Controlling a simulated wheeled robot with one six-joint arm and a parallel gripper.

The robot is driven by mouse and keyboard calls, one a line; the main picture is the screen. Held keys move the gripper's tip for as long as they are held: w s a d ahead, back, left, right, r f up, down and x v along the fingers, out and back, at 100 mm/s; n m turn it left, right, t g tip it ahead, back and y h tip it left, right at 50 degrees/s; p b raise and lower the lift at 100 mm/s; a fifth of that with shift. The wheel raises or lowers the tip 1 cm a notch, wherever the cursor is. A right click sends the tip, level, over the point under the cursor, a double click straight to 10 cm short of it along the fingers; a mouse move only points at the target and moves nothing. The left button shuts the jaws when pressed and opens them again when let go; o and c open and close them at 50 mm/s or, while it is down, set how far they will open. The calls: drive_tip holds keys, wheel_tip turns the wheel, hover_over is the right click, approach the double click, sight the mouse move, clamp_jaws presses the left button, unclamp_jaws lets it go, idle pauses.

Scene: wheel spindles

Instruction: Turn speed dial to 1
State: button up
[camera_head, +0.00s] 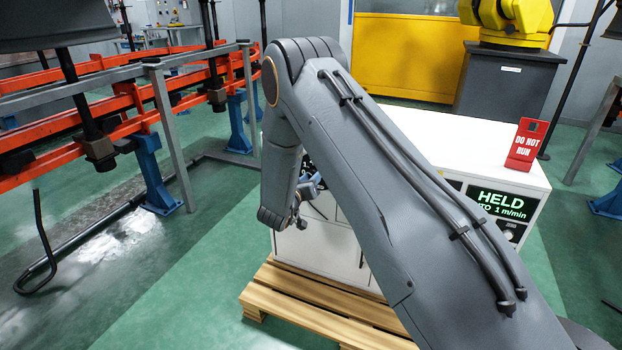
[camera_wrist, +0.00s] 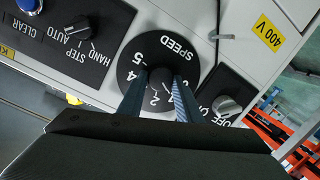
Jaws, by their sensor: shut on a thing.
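In the wrist view the speed dial (camera_wrist: 186,50) is a round black plate with white numbers and the word SPEED, seen upside down. Its dark knob (camera_wrist: 160,77) is at the middle, between the two fingers of my gripper (camera_wrist: 159,88). My gripper is shut on the knob. The fingers hide part of the scale, and I cannot tell which number the knob points to. In the head view my gripper (camera_head: 300,208) is at the front of the white cabinet (camera_head: 325,255), and my arm hides the dial there.
In the wrist view a HAND/STEP/AUTO knob (camera_wrist: 77,25) and an OFF/ON knob (camera_wrist: 227,107) flank the dial closely. In the head view a display (camera_head: 500,204) reads HELD and 1 m/min. A red DO NOT RUN sign (camera_head: 524,146) stands on the cabinet; a wooden pallet (camera_head: 300,302) lies below.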

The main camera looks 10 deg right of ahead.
drive_tip(key=o, duration=1)
drive_tip(key=shift+o, duration=0.2)
drive_tip(key=v, duration=0.7)
drive_tip(key=shift+s+a, duration=0.25)
drive_tip(key=shift+s, duration=0.05)
drive_tip(key=shift+r, duration=0.1)
drive_tip(key=s+a+r+n+g+y+p, duration=0.2)
drive_tip(key=s+r+g+y+p, duration=0.35)
drive_tip(key=s+r+y, duration=0.45)
drive_tip(key=s+d+r+g+p, duration=0.2)
drive_tip(key=s+r, duration=0.1)
drive_tip(key=s, duration=0.7)
drive_tip(key=s+d+r+g+p, duration=0.2)
drive_tip(key=s+r+g, duration=0.1)
drive_tip(key=s, duration=0.8)
drive_tip(key=s+d+r+g+p, duration=0.1)
drive_tip(key=s+d+r+g, duration=0.1)
drive_tip(key=s, duration=0.9)
drive_tip(key=shift+s+r+g+h+p, duration=0.15)
drive_tip(key=shift+r+g+h+p, duration=0.25)
drive_tip(key=shift+r, duration=0.45)
